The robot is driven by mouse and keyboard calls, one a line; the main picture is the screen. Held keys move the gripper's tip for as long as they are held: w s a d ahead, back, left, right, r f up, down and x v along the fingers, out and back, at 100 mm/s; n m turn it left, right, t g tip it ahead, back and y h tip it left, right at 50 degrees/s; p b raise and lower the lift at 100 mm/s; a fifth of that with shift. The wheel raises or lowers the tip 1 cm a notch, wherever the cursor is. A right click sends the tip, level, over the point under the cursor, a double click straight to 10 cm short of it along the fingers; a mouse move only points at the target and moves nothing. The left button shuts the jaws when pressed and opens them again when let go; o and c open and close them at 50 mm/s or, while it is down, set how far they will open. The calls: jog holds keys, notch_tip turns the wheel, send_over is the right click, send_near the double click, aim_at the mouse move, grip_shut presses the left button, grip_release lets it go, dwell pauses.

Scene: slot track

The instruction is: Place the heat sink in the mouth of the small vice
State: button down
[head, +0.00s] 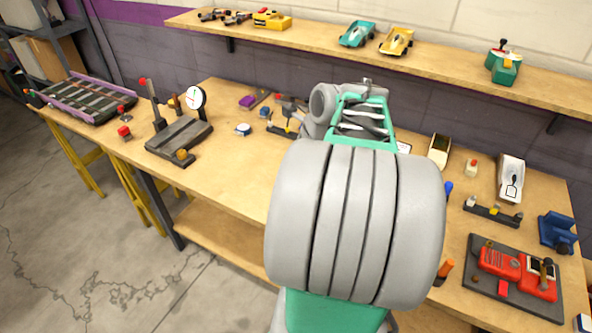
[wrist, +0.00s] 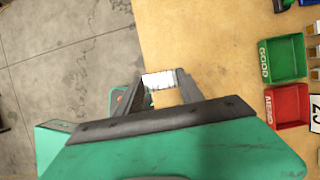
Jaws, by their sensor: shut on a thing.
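In the wrist view, my gripper (wrist: 159,88) is shut on a small pale, ribbed block, the heat sink (wrist: 158,79). It sits between the dark fingertips, near the edge of the wooden bench. In the head view my own arm hides the gripper and the heat sink. A blue block-like device with a dark round knob, which looks like the small vice (head: 556,230), stands at the right end of the bench. Its mouth cannot be made out clearly. The vice is not seen in the wrist view.
A dark board with red parts (head: 510,275) lies in front of the blue device. A dark stand with a dial (head: 180,138) is at the left of the bench (head: 235,160). Green (wrist: 282,58) and red (wrist: 287,105) trays show in the wrist view. A shelf (head: 440,65) runs above.

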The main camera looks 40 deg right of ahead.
jog(key=w+a+f+n+g, duration=0.1)
jog(key=a+n+g, duration=0.3)
jog(key=a+n, duration=0.7)
jog(key=w+a+f+n+g+h, duration=0.1)
jog(key=w+a+n+g, duration=0.3)
jog(key=a+n, duration=0.7)
jog(key=n, duration=1)
jog(key=shift+w+a+f+g+h, duration=0.25)
jog(key=shift+w+f+g+h, duration=0.05)
jog(key=shift+w+f+g, duration=0.1)
